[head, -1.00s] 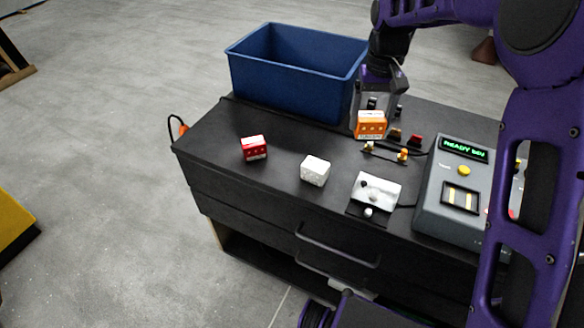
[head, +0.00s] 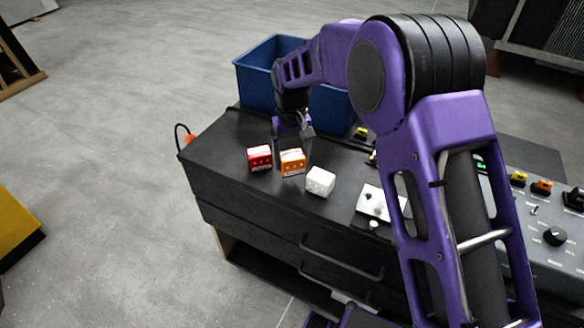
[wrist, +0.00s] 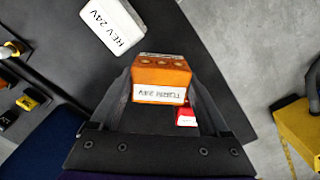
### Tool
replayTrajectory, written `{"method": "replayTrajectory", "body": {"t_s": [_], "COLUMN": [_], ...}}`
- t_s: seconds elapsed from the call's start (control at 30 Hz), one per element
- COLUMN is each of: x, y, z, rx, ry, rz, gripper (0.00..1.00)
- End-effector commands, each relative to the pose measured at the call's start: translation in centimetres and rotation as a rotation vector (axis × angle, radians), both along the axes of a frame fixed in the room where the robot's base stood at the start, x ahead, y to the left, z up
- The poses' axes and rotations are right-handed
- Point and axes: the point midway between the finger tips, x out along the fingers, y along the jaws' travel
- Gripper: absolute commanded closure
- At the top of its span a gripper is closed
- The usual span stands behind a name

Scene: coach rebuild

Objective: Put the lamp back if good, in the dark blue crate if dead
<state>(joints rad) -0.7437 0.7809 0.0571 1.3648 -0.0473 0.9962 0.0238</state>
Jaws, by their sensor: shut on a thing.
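An orange lamp block (head: 292,167) with a white label sits between the fingers of my gripper (head: 296,146), which is shut on it. In the wrist view the orange lamp (wrist: 160,75) fills the space between the fingertips, its label reading roughly "TURN 24V" upside down. It is over the black cabinet top, between a red block (head: 260,157) and a white block (head: 320,181); whether it touches the top is unclear. The dark blue crate (head: 258,83) stands behind at the back edge, partly hidden by my arm.
The white block shows "REV 24V" in the wrist view (wrist: 112,26). A small white-topped fixture (head: 372,203) lies right of it. A grey tester (head: 535,255) stands at the right, its display mostly hidden by my arm.

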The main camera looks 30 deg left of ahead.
Motion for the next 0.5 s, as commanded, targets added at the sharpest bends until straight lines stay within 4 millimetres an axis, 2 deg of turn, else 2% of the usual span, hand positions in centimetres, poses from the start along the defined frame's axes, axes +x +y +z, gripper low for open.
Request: {"method": "replayTrajectory", "body": {"t_s": [0.23,0.5], "x": [0.0,0.0], "y": [-0.1,0.0], "z": [-3.2,-3.5], "rx": [-0.003,0.000], "ry": [0.001,0.000], "rz": [0.000,-0.001], "gripper": [0.92,0.92]}}
